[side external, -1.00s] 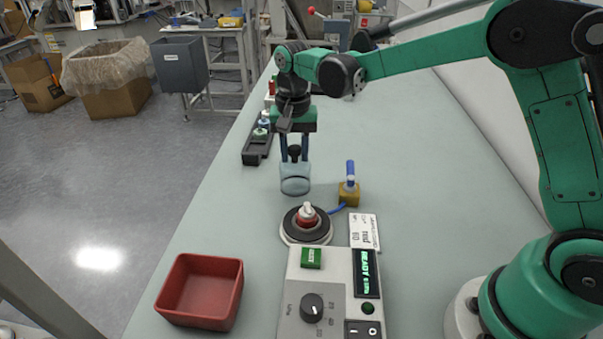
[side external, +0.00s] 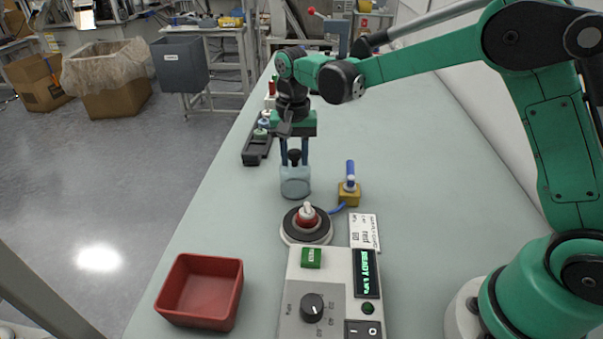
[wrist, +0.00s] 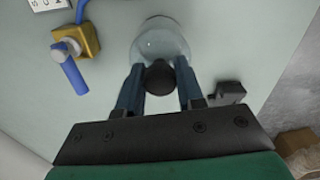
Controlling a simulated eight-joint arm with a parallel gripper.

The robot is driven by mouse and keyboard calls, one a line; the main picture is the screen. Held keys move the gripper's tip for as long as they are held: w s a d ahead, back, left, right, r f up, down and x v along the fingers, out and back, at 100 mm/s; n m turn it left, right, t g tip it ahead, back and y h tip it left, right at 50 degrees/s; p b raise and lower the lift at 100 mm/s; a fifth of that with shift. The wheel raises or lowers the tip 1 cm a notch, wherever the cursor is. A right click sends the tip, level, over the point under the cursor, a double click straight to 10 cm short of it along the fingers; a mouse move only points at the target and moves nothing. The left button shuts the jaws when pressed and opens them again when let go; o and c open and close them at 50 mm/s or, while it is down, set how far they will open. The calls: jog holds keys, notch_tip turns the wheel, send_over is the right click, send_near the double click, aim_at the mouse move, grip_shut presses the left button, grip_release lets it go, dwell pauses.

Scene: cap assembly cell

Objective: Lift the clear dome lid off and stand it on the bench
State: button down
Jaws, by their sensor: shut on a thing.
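The clear dome lid (side external: 295,184) is a bluish see-through bell with a black knob (side external: 295,156) on top. My gripper (side external: 294,162) is shut on that knob, pointing down, and the lid hangs upright at or just above the bench (side external: 240,210). I cannot tell whether its rim touches. In the wrist view the lid (wrist: 162,38) lies beyond the knob (wrist: 159,78), between my blue fingers. The round base with a dark ring (side external: 291,228) stands uncovered in front of the lid, with a red and white part (side external: 307,216) at its centre.
A brass block with a blue lever (side external: 349,191) stands right of the lid. A control box (side external: 312,282) with a green display and a red bin (side external: 205,290) are in front. A dark rack (side external: 256,152) is at the back left. Bench left of the lid is bare.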

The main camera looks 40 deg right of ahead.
jog(key=shift+f, duration=0.25)
dwell(0.3)
jog(key=shift+c, duration=2.4)
grip_release()
jog(key=shift+r, duration=0.1)
jog(key=shift+r, duration=3.45)
